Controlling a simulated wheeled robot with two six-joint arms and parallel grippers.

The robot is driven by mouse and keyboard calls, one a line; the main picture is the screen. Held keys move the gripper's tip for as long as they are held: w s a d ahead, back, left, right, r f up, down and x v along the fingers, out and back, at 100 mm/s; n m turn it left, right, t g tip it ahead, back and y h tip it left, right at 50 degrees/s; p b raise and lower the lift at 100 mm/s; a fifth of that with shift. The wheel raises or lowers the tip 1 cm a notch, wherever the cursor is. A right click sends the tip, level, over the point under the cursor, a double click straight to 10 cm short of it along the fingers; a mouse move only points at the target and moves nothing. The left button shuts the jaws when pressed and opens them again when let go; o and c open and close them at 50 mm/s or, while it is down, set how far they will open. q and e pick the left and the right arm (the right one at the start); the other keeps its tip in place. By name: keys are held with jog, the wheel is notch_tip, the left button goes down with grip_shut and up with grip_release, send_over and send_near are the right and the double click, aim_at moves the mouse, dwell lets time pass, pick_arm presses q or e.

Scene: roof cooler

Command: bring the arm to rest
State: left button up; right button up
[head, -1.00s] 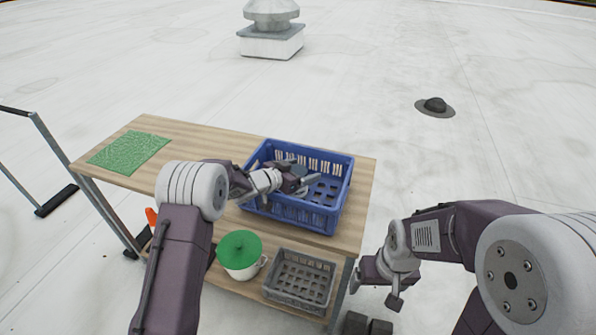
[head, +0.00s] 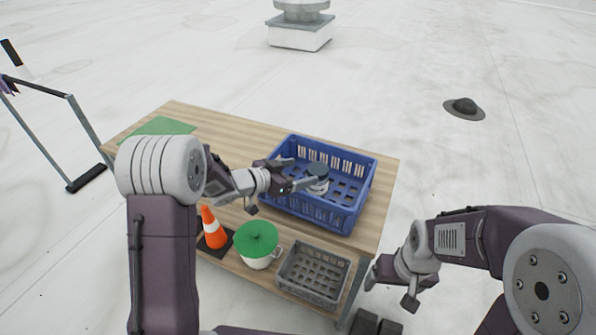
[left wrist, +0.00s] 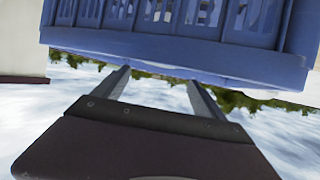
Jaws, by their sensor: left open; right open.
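My left gripper (head: 302,171) is open, its fingers spread at the left part of the blue crate (head: 345,221) on the table. A small round grey item with a dark top (head: 317,171) sits inside the crate, close by the fingertips; nothing shows between the fingers. In the left wrist view the two fingers (left wrist: 162,88) are apart and empty, with the blue crate wall (left wrist: 180,55) across the top. My right gripper (head: 391,289) is open and empty, low beside the table's right end.
The wooden table (head: 215,137) carries a green mat (head: 165,126) at its far left. On the lower shelf stand an orange cone (head: 212,230), a pot with a green lid (head: 257,240) and a grey crate (head: 313,272). A metal rail (head: 88,125) stands left.

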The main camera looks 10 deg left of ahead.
pick_arm(q)
jog(key=shift+w, duration=0.1)
notch_tip(320, 180, up, 11)
jog(key=s+n+t+y+p, duration=0.1)
jog(key=n+t+y+p, duration=0.1)
jog(key=p, duration=0.3)
jog(key=s+a+f+n+g+y, duration=0.5)
jog(key=s+a+f+n+y, duration=0.15)
jog(key=s+a, duration=0.55)
jog(key=s+f+g, duration=0.3)
jog(key=s, duration=0.4)
jog(key=s+d+f+g, duration=0.1)
jog(key=s+f+g, duration=0.2)
jog(key=s, duration=0.4)
jog(key=shift+s+f+p, duration=0.25)
jog(key=shift+f+p, duration=0.05)
jog(key=shift+f, duration=0.2)
jog(key=shift+d+y, duration=0.1)
jog(key=shift+y, duration=0.15)
